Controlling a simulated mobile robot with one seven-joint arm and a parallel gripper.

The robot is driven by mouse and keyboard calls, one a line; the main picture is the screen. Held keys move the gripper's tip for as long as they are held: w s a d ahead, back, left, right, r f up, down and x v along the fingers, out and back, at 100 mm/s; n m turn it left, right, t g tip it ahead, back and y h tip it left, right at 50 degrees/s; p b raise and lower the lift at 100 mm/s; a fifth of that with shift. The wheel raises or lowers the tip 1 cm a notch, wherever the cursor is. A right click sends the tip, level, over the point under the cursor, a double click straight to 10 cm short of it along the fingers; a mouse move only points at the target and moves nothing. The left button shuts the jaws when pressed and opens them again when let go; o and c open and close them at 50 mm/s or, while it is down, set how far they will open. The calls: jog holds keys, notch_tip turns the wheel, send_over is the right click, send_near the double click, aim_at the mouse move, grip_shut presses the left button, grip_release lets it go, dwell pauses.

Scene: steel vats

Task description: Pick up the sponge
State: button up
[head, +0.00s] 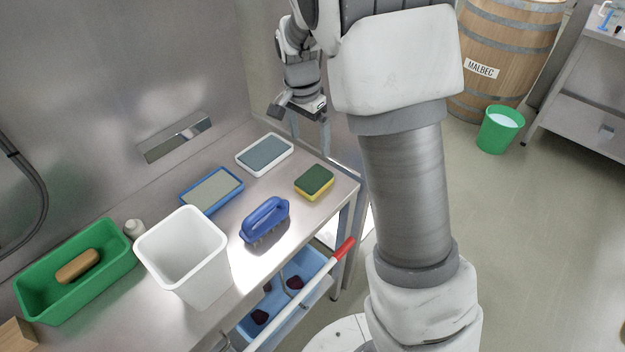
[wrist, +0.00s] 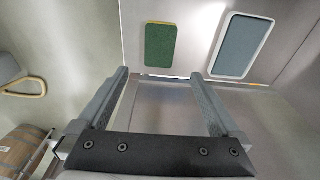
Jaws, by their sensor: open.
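The sponge (head: 314,181) is a small block with a green top and a yellow lower layer. It lies flat on the steel table near its right end. In the wrist view the sponge (wrist: 160,45) shows its green face beyond the fingers. My gripper (head: 310,130) is above the far right end of the table, behind and above the sponge. The gripper (wrist: 165,95) is open and empty, with its two fingers wide apart. It is apart from the sponge.
A white-framed tray (head: 264,154), a blue-framed tray (head: 211,190) and a blue brush (head: 265,220) lie near the sponge. A white bin (head: 183,255) and a green tub (head: 75,270) stand further left. A red-ended handle (head: 342,250) juts out below the table's front edge.

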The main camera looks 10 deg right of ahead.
aim_at(314, 178)
jog(key=f, duration=0.4)
jog(key=d+f, duration=0.1)
jog(key=f, duration=0.4)
jog(key=w+f, duration=0.1)
jog(key=f, duration=0.3)
jog(key=shift+d+f+b, duration=0.15)
jog(key=shift+f+b, duration=0.15)
jog(key=c, duration=1.2)
